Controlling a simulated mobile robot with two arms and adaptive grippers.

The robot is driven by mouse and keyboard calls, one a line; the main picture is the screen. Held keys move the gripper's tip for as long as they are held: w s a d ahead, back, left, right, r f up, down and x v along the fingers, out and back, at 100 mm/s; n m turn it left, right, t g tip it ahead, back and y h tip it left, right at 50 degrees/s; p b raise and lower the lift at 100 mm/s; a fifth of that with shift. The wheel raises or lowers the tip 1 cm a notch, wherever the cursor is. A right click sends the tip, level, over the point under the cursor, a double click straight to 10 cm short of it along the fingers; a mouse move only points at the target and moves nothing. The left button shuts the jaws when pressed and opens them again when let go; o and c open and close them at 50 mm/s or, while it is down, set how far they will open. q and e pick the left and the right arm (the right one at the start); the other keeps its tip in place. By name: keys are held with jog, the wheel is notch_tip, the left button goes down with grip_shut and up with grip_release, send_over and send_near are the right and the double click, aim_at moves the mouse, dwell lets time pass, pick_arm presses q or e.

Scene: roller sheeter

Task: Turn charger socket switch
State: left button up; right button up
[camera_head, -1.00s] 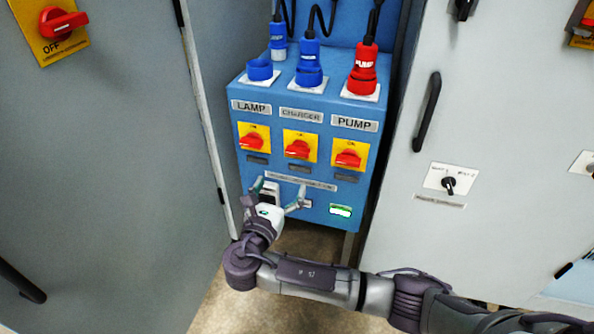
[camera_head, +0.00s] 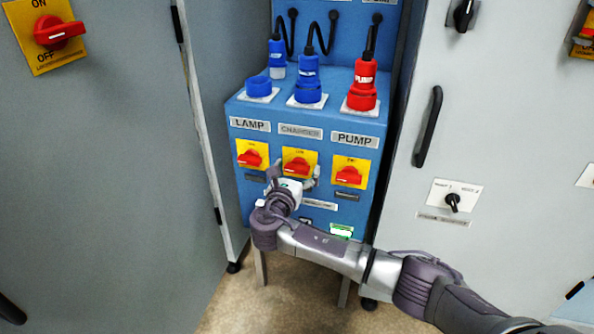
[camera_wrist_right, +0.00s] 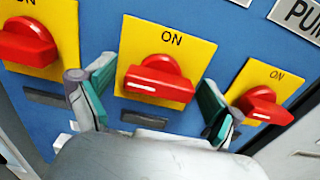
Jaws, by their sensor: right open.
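The charger switch (camera_head: 295,167) is a red rotary knob on a yellow plate, the middle of three on the blue socket box, under the CHARGER label (camera_head: 300,132). In the right wrist view its knob (camera_wrist_right: 160,79) lies roughly sideways, its white mark toward the lower left, below the word ON. My right gripper (camera_head: 293,176) is open just below and in front of it. In the right wrist view its fingers (camera_wrist_right: 155,100) stand on either side of the knob, apparently without touching it. My left gripper is not in view.
The lamp switch (camera_head: 251,158) and pump switch (camera_head: 349,175) sit close on either side. Blue plugs (camera_head: 308,80) and a red pump plug (camera_head: 363,85) stand on the box top. Grey cabinets (camera_head: 110,180) flank the box.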

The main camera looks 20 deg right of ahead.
jog(key=c, duration=1.2)
jog(key=shift+o, duration=0.2)
